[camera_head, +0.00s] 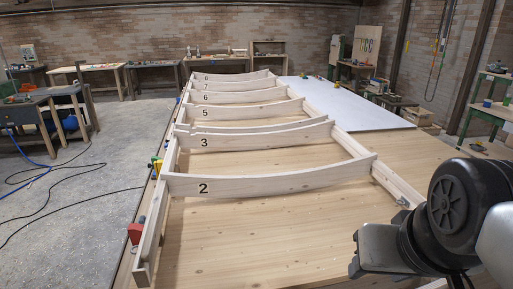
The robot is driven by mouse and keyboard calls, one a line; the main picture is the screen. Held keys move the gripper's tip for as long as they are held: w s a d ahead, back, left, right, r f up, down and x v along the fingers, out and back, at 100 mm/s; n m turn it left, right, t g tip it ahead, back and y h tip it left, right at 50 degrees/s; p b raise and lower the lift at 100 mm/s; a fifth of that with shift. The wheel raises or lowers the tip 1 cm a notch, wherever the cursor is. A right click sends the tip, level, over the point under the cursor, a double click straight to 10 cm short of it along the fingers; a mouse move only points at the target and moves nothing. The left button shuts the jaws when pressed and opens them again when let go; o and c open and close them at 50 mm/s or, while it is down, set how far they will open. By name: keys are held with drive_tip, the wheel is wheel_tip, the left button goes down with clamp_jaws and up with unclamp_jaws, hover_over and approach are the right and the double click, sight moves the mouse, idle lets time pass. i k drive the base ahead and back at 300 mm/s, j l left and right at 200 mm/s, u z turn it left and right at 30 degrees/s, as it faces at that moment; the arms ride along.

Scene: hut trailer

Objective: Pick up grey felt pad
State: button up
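I cannot make out a grey felt pad for certain in this view. My arm fills the lower right corner, with black and grey links over the wooden deck.
A wooden deck (270,235) carries a pale frame with numbered curved ribs, the nearest marked 2 (270,183). A large pale sheet (345,103) lies at the back right. A red clamp (135,233) sits at the left edge. Cables (60,168) cross the left floor; benches (98,68) line the walls.

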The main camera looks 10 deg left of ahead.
sight(142, 220)
drive_tip(key=j+u, duration=0.75)
drive_tip(key=j, duration=0.25)
drive_tip(key=j+u, duration=0.35)
drive_tip(key=i+j+u, duration=0.45)
drive_tip(key=j, duration=0.3)
drive_tip(key=i+j+u, duration=0.5)
drive_tip(key=j, duration=0.2)
drive_tip(key=i+j+u, duration=0.45)
drive_tip(key=i+z, duration=0.3)
drive_tip(key=i, duration=0.15)
drive_tip(key=i+j+z, duration=0.1)
drive_tip(key=i+z, duration=0.2)
drive_tip(key=i, duration=0.15)
drive_tip(key=i+j+z, duration=0.3)
drive_tip(key=i, duration=0.15)
drive_tip(key=i+l+z, duration=0.15)
drive_tip(key=i+z, duration=0.25)
drive_tip(key=i, duration=0.3)
drive_tip(key=i+j+z, duration=0.1)
drive_tip(key=i+z, duration=0.35)
drive_tip(key=i, duration=0.25)
